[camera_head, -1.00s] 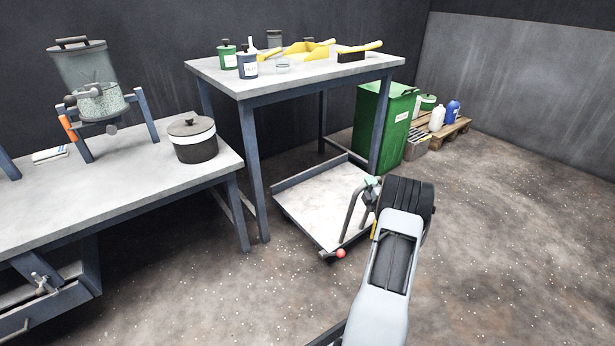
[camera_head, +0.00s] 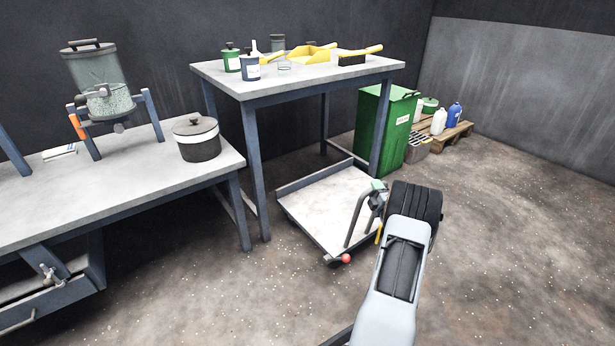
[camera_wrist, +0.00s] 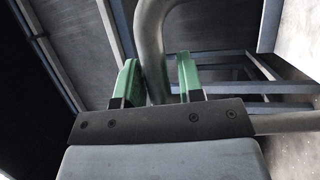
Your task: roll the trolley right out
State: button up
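The trolley (camera_head: 325,205) is a low flat platform with a pale deck, a dark rim and a bent grey tube handle (camera_head: 357,219). Its rear part is under the tall table, and its front corner sticks out towards me. A small red ball (camera_head: 346,258) is at that corner. My gripper (camera_head: 378,188) is at the upper part of the handle. In the wrist view my gripper's green fingers (camera_wrist: 158,82) stand on either side of the handle tube (camera_wrist: 150,40). The tube lies close to the left finger, with a narrow gap at the right finger.
The tall table (camera_head: 300,82) has legs beside the trolley and carries jars and yellow scoops. A lower bench (camera_head: 110,190) is at the left. A green bin (camera_head: 385,125) and a pallet (camera_head: 450,133) stand behind. The floor in front and at the right is clear.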

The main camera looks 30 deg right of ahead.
jog(key=shift+o, duration=1)
jog(key=shift+r, duration=0.1)
jog(key=shift+v, duration=2.95)
